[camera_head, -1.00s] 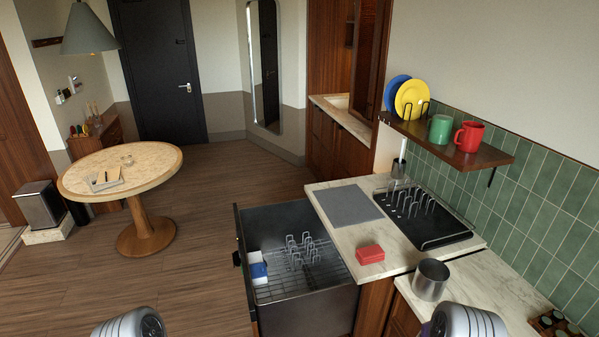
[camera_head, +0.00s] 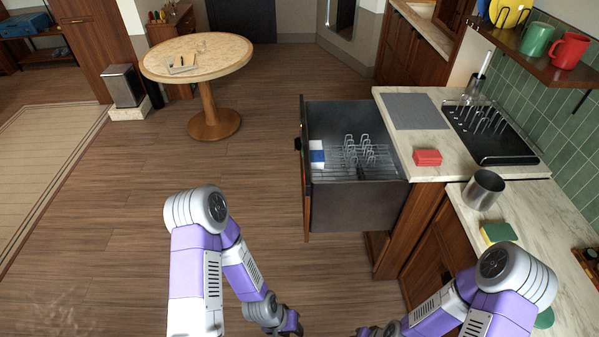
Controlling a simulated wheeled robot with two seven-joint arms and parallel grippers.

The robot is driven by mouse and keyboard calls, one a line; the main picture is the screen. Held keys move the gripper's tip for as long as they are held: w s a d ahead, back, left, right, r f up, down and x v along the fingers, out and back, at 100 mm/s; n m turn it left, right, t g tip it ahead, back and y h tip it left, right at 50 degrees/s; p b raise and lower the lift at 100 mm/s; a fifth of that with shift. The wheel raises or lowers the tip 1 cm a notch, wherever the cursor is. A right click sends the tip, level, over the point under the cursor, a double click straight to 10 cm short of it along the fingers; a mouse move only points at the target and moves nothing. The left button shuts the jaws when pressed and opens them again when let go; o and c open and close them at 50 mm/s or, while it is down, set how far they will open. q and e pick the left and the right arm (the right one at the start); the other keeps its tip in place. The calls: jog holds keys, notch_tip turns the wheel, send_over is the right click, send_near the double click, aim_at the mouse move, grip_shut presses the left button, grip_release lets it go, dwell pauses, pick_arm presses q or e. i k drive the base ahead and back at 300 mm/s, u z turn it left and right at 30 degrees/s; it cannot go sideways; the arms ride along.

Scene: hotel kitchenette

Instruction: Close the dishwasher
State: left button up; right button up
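The dishwasher (camera_head: 358,207) is a dark pull-out drawer under the counter. It stands open, with its front panel (camera_head: 306,165) out to the left. Inside it are a wire rack with upright prongs (camera_head: 366,154) and a blue-and-white box (camera_head: 317,153). My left gripper (camera_head: 291,325) is low at the bottom edge, below and apart from the drawer; its fingers are too small and cut off to read. My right gripper (camera_head: 364,331) is at the bottom edge to its right, mostly out of frame.
The counter (camera_head: 413,148) holds a grey mat (camera_head: 414,111), a red block (camera_head: 427,157), a black dish rack (camera_head: 497,146) and a metal pot (camera_head: 483,190). A round table (camera_head: 196,58) stands at the back left. The floor left of the drawer is clear.

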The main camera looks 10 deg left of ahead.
aim_at(362, 185)
jog(key=k, duration=0.2)
jog(key=u, duration=1.4)
jog(key=i, duration=1.15)
jog(key=z, duration=0.9)
jog(key=k, duration=0.55)
jog(key=z, duration=0.05)
jog(key=i, duration=1.15)
jog(key=z, duration=0.5)
